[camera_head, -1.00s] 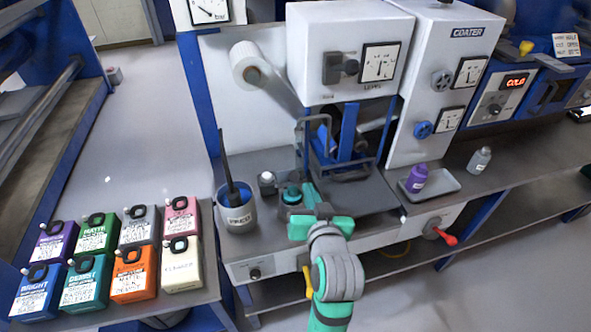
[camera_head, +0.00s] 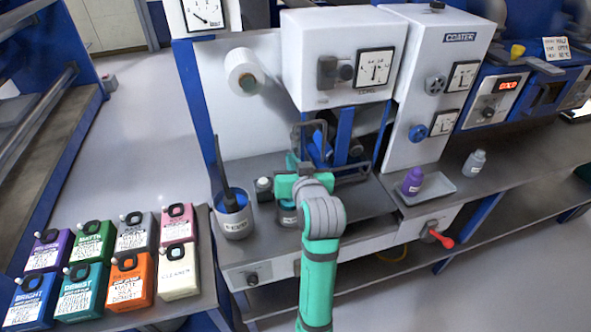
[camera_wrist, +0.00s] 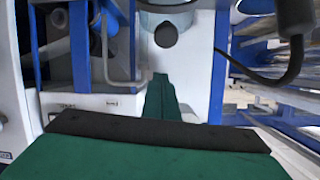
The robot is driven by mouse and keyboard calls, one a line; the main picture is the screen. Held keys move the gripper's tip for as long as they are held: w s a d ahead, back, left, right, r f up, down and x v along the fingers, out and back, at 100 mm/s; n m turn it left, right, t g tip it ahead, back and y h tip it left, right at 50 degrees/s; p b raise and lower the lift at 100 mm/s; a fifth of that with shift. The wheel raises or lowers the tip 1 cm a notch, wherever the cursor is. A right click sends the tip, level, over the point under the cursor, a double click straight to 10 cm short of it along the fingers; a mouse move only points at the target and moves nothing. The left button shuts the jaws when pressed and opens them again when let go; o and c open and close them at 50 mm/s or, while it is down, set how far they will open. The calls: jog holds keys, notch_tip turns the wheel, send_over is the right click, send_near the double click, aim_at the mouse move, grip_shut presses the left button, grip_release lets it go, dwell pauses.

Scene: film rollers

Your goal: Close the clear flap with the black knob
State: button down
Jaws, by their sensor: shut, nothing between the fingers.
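My gripper (camera_head: 292,160) is shut and empty in front of the coater's lower opening, left of the blue uprights. Its closed green fingers (camera_wrist: 160,95) point at a white panel in the wrist view. A dark round knob (camera_wrist: 165,35) shows beyond the fingertips, apart from them, below a pale rounded edge. I cannot tell whether that edge is the clear flap. A grey wire-like frame (camera_head: 350,178) stands at the opening in the head view, partly behind my gripper.
A white roll (camera_head: 243,70) is above left. A purple bottle (camera_head: 412,180) stands on a tray at right.

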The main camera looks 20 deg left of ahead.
jog(key=shift+s+d+f, duration=0.1)
jog(key=shift+s+f, duration=0.35)
jog(key=shift+f, duration=0.4)
jog(key=shift+s+d+f, duration=0.1)
jog(key=shift+s+f, duration=0.3)
jog(key=shift+f, duration=0.4)
jog(key=shift+d, duration=0.1)
